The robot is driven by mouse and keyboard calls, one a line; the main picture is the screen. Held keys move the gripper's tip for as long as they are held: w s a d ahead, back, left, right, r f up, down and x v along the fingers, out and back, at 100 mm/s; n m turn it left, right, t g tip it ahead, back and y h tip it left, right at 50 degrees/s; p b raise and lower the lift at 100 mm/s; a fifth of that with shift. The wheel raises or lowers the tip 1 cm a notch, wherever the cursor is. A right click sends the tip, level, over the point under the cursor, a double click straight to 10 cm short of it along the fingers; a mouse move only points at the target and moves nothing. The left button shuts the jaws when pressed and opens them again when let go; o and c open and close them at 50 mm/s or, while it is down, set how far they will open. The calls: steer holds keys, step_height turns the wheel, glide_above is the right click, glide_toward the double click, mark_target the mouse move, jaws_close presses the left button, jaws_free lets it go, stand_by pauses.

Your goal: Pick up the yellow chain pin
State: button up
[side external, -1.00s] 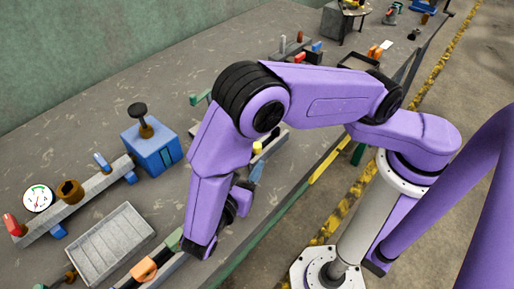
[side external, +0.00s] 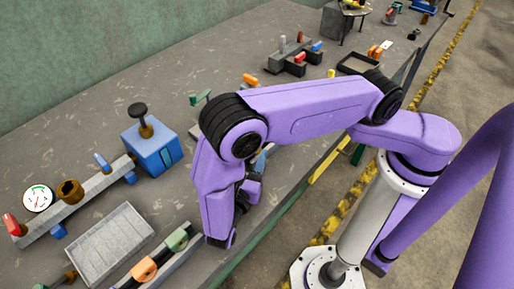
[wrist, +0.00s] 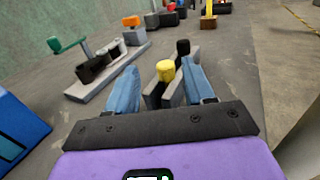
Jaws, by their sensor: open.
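In the wrist view, the yellow chain pin (wrist: 165,71) stands upright with its round head up in a grey slotted holder (wrist: 153,96). My gripper (wrist: 160,80) has two blue fingers spread wide, one on each side of the pin in the picture. The pin appears between the fingers with clear gaps, and nothing is held. I cannot tell how far the fingertips are above or short of it. In the side view my arm hides the pin, and a blue finger (side external: 260,162) shows past the wrist.
A black-topped pin (wrist: 183,48) stands just behind the yellow one. A grey rail with black blocks (wrist: 95,70) and a green lever (wrist: 70,44) lies to the left.

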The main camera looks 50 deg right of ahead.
steer(key=x, duration=0.4)
steer(key=shift+s+d+f, duration=0.1)
steer(key=shift+d+f, duration=0.2)
steer(key=shift+d, duration=0.2)
jaws_close()
